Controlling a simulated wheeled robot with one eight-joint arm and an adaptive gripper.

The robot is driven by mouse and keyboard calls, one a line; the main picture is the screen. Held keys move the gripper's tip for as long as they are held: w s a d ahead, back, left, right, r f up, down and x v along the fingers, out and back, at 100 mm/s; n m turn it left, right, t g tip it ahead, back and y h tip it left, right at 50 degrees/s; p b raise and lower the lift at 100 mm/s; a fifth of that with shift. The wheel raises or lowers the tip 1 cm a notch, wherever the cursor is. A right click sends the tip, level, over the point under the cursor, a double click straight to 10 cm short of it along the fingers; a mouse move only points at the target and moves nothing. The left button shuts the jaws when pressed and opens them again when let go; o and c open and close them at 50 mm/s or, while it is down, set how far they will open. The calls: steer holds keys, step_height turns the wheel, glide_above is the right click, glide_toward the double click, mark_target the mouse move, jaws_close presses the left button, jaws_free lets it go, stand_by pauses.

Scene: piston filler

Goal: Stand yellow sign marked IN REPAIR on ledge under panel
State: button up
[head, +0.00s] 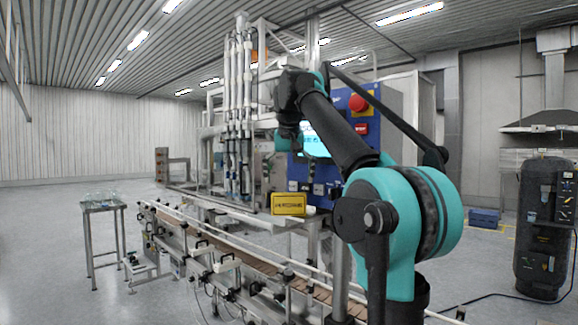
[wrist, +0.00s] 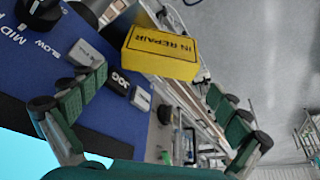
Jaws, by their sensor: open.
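The yellow sign (head: 289,204) marked IN REPAIR shows upright below the blue panel (head: 378,132) in the head view, at the height of the pale ledge (head: 318,211). It looks to be on the ledge, but its bottom contact is not clear. In the wrist view the sign (wrist: 160,54) lies just past the fingertips, apart from both fingers, its lettering readable. My gripper (wrist: 154,77) is open and empty, with the panel (wrist: 45,60) by its left finger. In the head view my gripper (head: 289,140) hangs in front of the panel's screen, above the sign.
The panel carries a red button (head: 358,103) and labelled controls. A conveyor (head: 255,262) with rails runs below the sign. Filler tubes (head: 238,110) stand behind to the left. A small table (head: 103,206) with clear items stands at far left. Open floor lies to the left.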

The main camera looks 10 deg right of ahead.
steer(key=v, duration=0.6)
stand_by(0.4)
